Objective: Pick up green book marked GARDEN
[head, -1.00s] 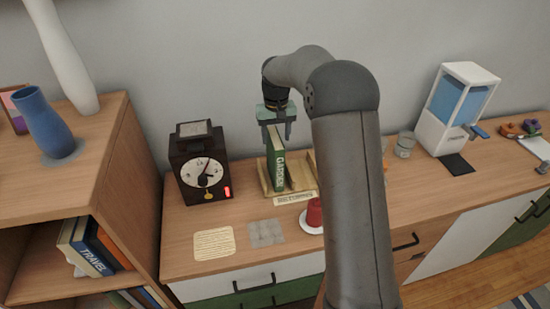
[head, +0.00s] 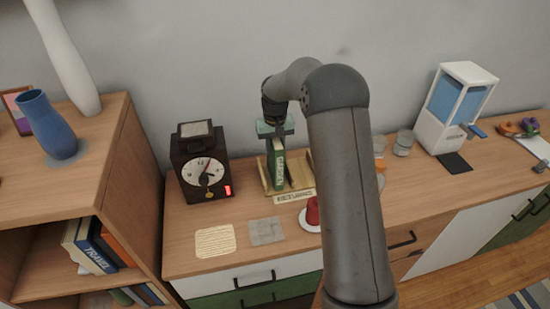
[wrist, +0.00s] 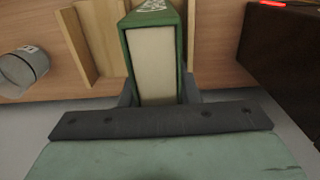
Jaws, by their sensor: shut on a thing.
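The green book marked GARDEN (head: 278,166) stands upright in a wooden holder (head: 306,196) on the cabinet top in the head view. My gripper (head: 276,136) is over the top of the book and shut on it. In the wrist view the green book (wrist: 155,62) shows its pale page edge, with my gripper's fingers (wrist: 158,95) on both sides of it. The book's lower end is still in the holder, with no clear gap seen below it.
A dark clock (head: 203,170) stands close to the left. A red object (head: 312,211) on a white dish sits front right of the holder. A tan mat (head: 215,241) and a grey mat (head: 265,231) lie in front.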

